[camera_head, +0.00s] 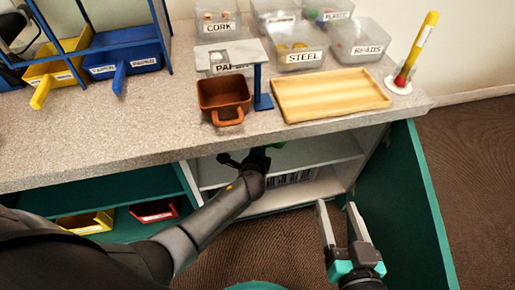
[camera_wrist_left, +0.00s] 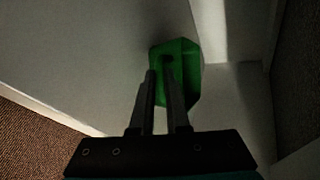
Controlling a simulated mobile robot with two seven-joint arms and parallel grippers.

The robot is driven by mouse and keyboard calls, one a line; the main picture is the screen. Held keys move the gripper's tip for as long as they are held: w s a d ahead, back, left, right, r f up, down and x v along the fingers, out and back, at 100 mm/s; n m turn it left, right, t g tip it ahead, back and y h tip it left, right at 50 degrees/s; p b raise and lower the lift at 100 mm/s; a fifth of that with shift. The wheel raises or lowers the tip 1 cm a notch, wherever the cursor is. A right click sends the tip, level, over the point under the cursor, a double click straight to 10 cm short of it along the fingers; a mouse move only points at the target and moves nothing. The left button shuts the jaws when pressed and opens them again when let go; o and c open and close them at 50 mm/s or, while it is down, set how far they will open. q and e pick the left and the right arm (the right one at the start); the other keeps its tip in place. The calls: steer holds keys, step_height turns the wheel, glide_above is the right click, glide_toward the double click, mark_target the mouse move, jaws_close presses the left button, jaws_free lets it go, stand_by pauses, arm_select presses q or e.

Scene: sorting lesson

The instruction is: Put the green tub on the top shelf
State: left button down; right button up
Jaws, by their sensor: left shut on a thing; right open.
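The green tub (camera_wrist_left: 185,78) is at the fingertips of my left gripper (camera_wrist_left: 160,72) in the left wrist view. That gripper is shut on the tub, close to a pale surface inside the cabinet. In the head view only a small green piece of the tub (camera_head: 278,145) shows under the counter edge; my left gripper (camera_head: 248,158) and the counter hide the rest. The cabinet's white upper shelf (camera_head: 335,148) shows beside it. My right gripper (camera_head: 337,207) is open and empty in front of the cabinet, near its open door.
The green cabinet door (camera_head: 420,200) stands open on the right. A striped or labelled thing (camera_head: 292,178) sits lower in the cabinet. The counter (camera_head: 130,120) above carries a brown tub (camera_head: 223,97), a wooden tray (camera_head: 330,95) and several labelled clear bins.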

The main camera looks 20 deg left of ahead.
arm_select(q)
steer(key=shift+f, duration=0.25)
arm_select(e)
steer(key=shift+s+a+r+t, duration=0.1)
steer(key=shift+a+r+t, duration=0.1)
steer(key=shift+t, duration=0.2)
arm_select(q)
steer(key=c, duration=0.9)
jaws_free()
steer(key=shift+s+r, duration=0.1)
steer(key=shift+s, duration=0.05)
arm_select(e)
steer(key=shift+g, duration=0.3)
